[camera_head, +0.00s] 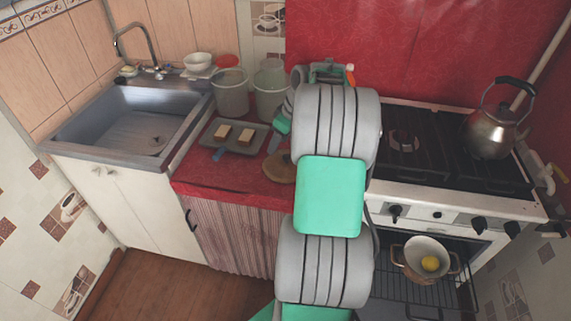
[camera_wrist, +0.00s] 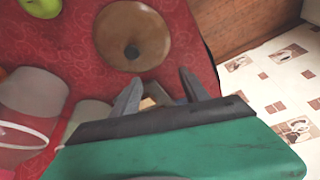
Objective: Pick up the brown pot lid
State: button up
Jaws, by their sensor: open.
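The brown pot lid (camera_wrist: 122,28) is a round tan disc with a darker knob, lying on the red counter cloth in the wrist view. In the head view the lid (camera_head: 277,169) lies near the counter's front edge, its right part hidden behind my arm. My gripper (camera_wrist: 160,88) is open, with its two fingers apart and clear of the lid in the wrist picture. In the head view my gripper (camera_head: 273,143) is above the counter, just beyond the lid and mostly side-on. I cannot tell its exact height.
A tray (camera_head: 254,146) with two pale blocks and a blue-handled tool lies left of the lid. Buckets (camera_head: 231,97) stand behind. A stove with a kettle (camera_head: 489,131) stands right, a sink (camera_head: 135,122) left.

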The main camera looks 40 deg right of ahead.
send_near(287, 156)
jog(key=f, duration=0.1)
jog(key=shift+n, duration=0.3)
jog(key=p+x, duration=0.1)
jog(key=x, duration=0.7)
jog(key=shift+w, duration=0.1)
jog(key=shift+r, duration=0.1)
grip_shut()
dwell(0.4)
